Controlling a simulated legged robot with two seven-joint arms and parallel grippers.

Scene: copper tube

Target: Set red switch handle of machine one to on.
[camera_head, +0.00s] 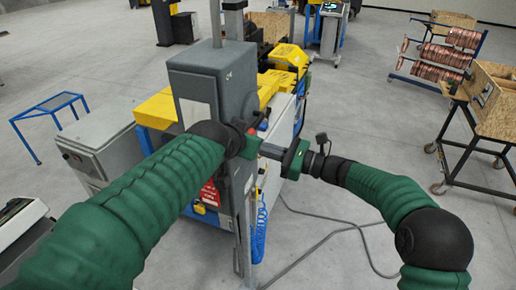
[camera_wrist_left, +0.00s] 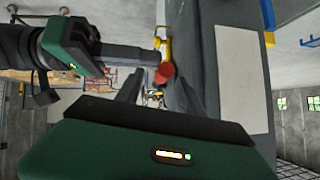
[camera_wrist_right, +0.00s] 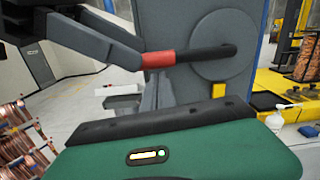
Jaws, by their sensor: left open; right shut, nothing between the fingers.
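The switch handle's red grip (camera_wrist_right: 159,60) sits on a black lever (camera_wrist_right: 208,51) from a round plate on the grey machine box (camera_head: 212,80). In the head view a small red end (camera_head: 252,131) shows beside my left gripper (camera_head: 252,148). In the left wrist view the red grip (camera_wrist_left: 165,73) appears between my left gripper's (camera_wrist_left: 155,92) open fingers; contact is unclear. My right gripper (camera_head: 270,151) is shut and empty, its fingers (camera_wrist_left: 150,56) pointing toward the red grip. In the right wrist view a grey finger (camera_wrist_right: 102,42) reaches the red grip's left end.
The yellow and blue machine (camera_head: 285,85) stands behind the grey box, with a grey cabinet (camera_head: 100,140) to its left. A wooden crate cart (camera_head: 490,100) and a copper coil rack (camera_head: 440,50) stand at right. Cables (camera_head: 330,235) lie on otherwise open floor.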

